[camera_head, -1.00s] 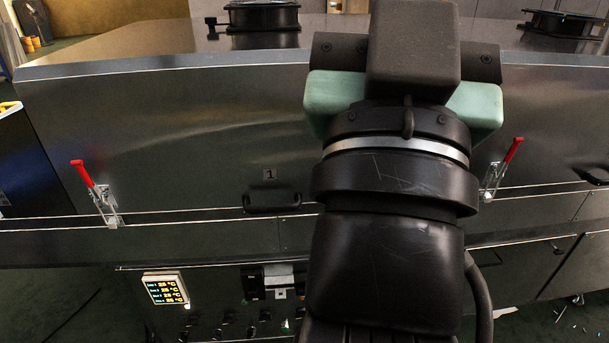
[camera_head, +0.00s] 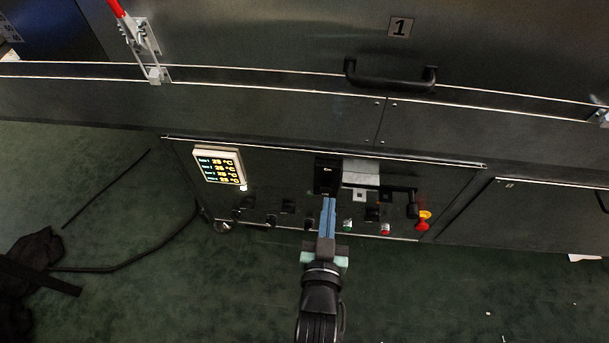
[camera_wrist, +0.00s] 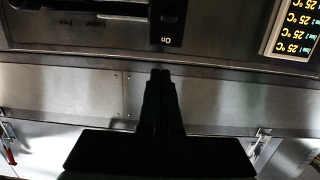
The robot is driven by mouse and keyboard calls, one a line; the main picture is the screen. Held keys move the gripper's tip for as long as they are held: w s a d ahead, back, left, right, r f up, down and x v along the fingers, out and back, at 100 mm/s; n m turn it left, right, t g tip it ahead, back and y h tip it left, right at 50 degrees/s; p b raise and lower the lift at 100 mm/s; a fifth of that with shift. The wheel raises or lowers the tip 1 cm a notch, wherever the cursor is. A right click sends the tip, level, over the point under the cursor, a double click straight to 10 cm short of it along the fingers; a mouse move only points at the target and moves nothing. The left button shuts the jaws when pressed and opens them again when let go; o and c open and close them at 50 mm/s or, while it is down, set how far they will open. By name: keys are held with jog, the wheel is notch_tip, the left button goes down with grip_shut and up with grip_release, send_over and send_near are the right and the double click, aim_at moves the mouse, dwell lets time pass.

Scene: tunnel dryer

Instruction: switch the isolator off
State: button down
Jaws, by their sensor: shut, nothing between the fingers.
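A black switch block (camera_head: 326,178) sits on the control panel in the head view, right of the temperature display. In the wrist view the black block (camera_wrist: 170,18) shows upside down with the word "On" on it; it appears to be the isolator. Its off mark does not show. My gripper (camera_head: 328,201) is shut and empty, its blue fingers pointing at the panel just below the block. In the wrist view my gripper (camera_wrist: 160,72) is a dark outline with its tips short of the block. I cannot tell whether they touch the panel.
A lit temperature display (camera_head: 219,165) is at the panel's left. A red-and-yellow knob (camera_head: 423,219) and a black lever (camera_head: 412,204) are at its right. Several small knobs and buttons line the lower edge. A door handle (camera_head: 390,76) juts out above. Green floor lies in front.

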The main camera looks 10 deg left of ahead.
aim_at(326, 185)
jog(key=shift+g, duration=0.3)
jog(key=f, duration=0.1)
jog(key=s+f, duration=0.1)
jog(key=f, duration=0.2)
jog(key=shift+s+a, duration=0.2)
jog(key=shift+a, duration=0.2)
jog(key=w+b, duration=0.1)
jog(key=w, duration=0.2)
jog(key=w+f+b, duration=0.1)
jog(key=w, duration=0.1)
jog(key=w+b, duration=0.2)
jog(key=w, duration=0.1)
jog(key=shift+w+f, duration=0.3)
jog(key=shift+f, duration=0.05)
jog(key=shift+w, duration=0.65)
